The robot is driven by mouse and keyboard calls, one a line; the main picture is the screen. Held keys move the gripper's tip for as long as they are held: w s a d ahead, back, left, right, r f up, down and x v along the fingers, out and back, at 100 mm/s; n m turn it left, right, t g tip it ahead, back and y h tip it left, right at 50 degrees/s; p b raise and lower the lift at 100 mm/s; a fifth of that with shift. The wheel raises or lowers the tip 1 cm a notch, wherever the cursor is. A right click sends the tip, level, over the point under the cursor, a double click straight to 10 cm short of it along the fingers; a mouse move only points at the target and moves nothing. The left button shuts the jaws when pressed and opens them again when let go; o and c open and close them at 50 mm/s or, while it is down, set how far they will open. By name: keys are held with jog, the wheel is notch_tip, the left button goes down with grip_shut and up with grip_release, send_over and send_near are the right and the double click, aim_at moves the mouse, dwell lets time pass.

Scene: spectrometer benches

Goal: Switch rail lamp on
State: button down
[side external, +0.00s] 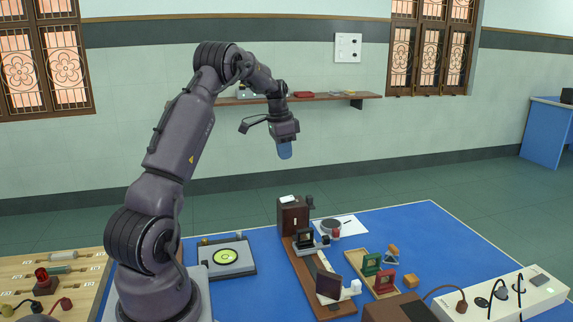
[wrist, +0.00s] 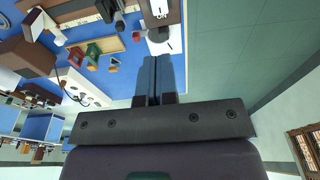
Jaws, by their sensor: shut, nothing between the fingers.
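My gripper (side external: 285,152) is raised high above the back of the blue bench, its blue fingers shut and pointing down, empty. In the wrist view its fingertips (wrist: 161,60) are closed together. The rail lamp looks to be the dark brown box (side external: 293,216) at the far end of the wooden rail (side external: 322,282), with a pale patch on top and a black part at its right side. The box also shows at the top edge of the wrist view (wrist: 158,14), partly cut off. My gripper is well clear of it. I cannot make out a switch or any glow.
Holders stand on the rail, with a dark square plate (side external: 329,284) nearest. A wooden tray (side external: 358,262) with red and green frames lies right of it. A white socket strip (side external: 500,296) is at right; a device with a green disc (side external: 226,258) is at left.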

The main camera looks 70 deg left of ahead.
aim_at(292, 197)
jog(key=f, duration=0.4)
jog(key=w+f, duration=0.1)
jog(key=f, duration=0.7)
jog(key=shift+w+f, duration=0.1)
jog(key=shift+w, duration=0.3)
